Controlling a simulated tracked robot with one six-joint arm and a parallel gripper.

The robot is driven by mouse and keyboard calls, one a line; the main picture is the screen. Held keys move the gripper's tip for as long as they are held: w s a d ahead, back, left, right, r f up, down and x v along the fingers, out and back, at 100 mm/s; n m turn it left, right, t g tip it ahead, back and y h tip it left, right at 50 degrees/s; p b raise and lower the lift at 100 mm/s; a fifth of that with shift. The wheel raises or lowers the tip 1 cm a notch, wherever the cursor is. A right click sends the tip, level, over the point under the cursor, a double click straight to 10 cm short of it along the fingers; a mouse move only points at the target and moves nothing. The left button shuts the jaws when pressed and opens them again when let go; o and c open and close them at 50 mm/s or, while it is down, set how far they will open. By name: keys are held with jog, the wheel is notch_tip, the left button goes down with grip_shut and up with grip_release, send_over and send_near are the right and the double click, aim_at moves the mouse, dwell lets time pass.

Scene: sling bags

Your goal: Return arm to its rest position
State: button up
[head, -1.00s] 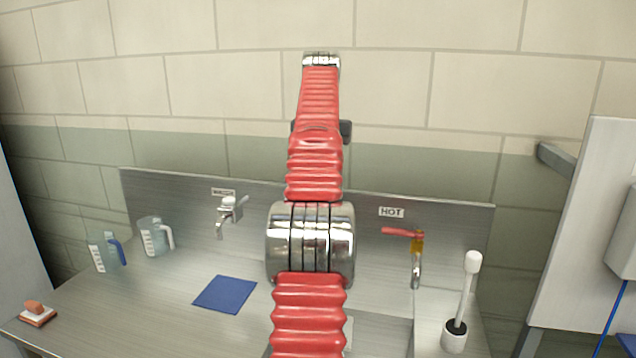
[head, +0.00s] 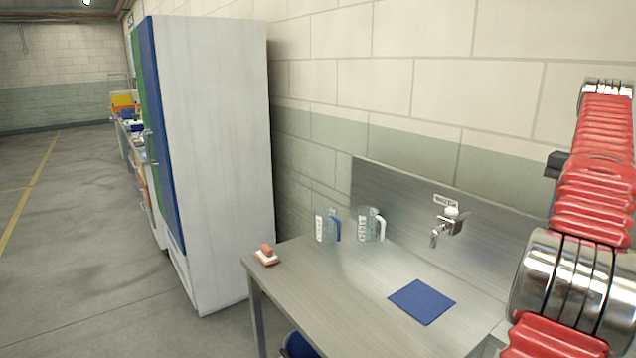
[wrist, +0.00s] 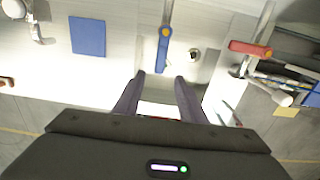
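My arm, with red ribbed sleeves and chrome joints, stands raised at the right edge of the head view. My gripper (wrist: 160,76) shows in the wrist view as two dark fingers spread apart. I see nothing held between the fingertips. The gripper hangs over the metal sink counter (wrist: 125,60), but its height above it is hard to judge. The gripper does not show clearly in the head view.
The metal counter (head: 340,290) holds two clear jugs (head: 326,225), a blue cloth (head: 422,301) and a red-and-white brush (head: 266,255). A tap (head: 449,226) is on the backsplash. A red tap lever (wrist: 250,48) lies right of my gripper. A tall cabinet (head: 225,150) stands left; open floor lies beyond.

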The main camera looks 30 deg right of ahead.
jog(key=shift+f, duration=2.9)
jog(key=shift+r, duration=0.15)
jog(key=shift+r, duration=3.75)
jog(key=shift+f, duration=5.95)
